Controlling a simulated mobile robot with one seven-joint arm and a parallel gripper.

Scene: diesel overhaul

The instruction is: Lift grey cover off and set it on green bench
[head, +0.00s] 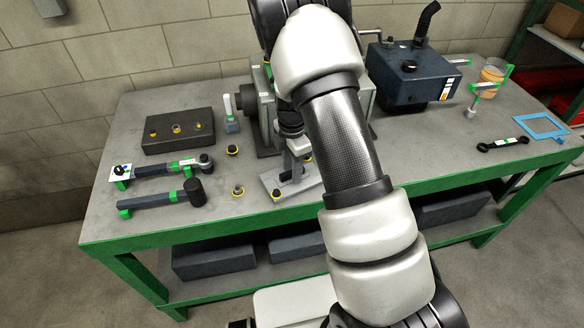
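The green bench (105,225) has a grey top and a green frame, and stands across the view against the wall. A flat grey plate (309,181), which looks like the grey cover, is low over or on the bench top near its front edge. I cannot tell whether it touches the top. My gripper (291,172) points down at the middle of this plate, at its raised part. My arm hides much of the plate's right side and part of the grey engine block (266,108) behind it. The fingers are too small and covered to show whether they grip.
A dark block with yellow-ringed parts (178,131) and two dark tools (162,200) lie at the left. Loose yellow-ringed parts (238,191) lie near the plate. A blue tank (408,75), a blue frame (541,125) and a dark wrench (503,144) are at the right.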

